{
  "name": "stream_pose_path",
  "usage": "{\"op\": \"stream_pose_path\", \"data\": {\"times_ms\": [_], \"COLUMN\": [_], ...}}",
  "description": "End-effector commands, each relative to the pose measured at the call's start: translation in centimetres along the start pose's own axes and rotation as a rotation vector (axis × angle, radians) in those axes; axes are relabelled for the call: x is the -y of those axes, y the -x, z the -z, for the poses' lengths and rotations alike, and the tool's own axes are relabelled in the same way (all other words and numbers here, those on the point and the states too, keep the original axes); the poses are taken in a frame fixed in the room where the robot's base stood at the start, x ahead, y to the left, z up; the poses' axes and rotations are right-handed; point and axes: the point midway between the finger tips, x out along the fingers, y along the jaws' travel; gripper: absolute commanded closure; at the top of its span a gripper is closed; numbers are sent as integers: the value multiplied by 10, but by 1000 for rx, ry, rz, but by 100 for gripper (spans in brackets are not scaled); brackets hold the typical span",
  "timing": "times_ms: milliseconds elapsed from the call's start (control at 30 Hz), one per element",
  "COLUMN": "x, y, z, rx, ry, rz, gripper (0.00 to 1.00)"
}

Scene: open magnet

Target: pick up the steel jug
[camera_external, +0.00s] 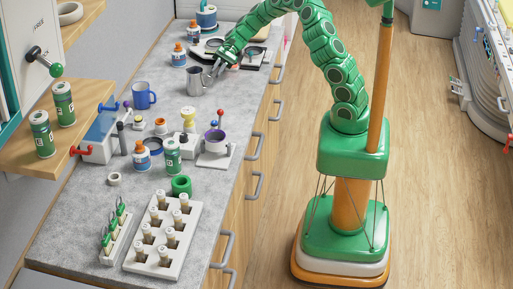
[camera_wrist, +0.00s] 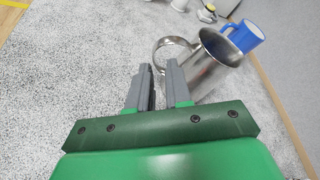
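The steel jug (camera_external: 194,82) stands upright on the grey counter, to the left of my gripper (camera_external: 214,72) in the external view. In the wrist view the jug (camera_wrist: 208,68) is just beyond my gripper (camera_wrist: 159,70), with its looped handle ahead of the fingertips. My gripper is open, with a gap between its two grey fingers and nothing seen in it. The right finger overlaps the jug's lower side in the picture; I cannot tell whether they touch.
A blue mug (camera_external: 143,96) stands left of the jug and shows behind it in the wrist view (camera_wrist: 241,37). Several small items crowd the counter nearer the camera.

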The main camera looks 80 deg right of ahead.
Motion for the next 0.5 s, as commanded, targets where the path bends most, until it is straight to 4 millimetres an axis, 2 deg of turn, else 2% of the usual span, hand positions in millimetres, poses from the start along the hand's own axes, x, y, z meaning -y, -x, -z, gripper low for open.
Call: {"op": "stream_pose_path", "data": {"times_ms": [133, 500], "x": [-5, -6], "y": [-5, -33], "z": [8, 8], "rx": [-1, 0], "ry": [1, 2], "rz": [0, 0], "gripper": [81, 81]}}
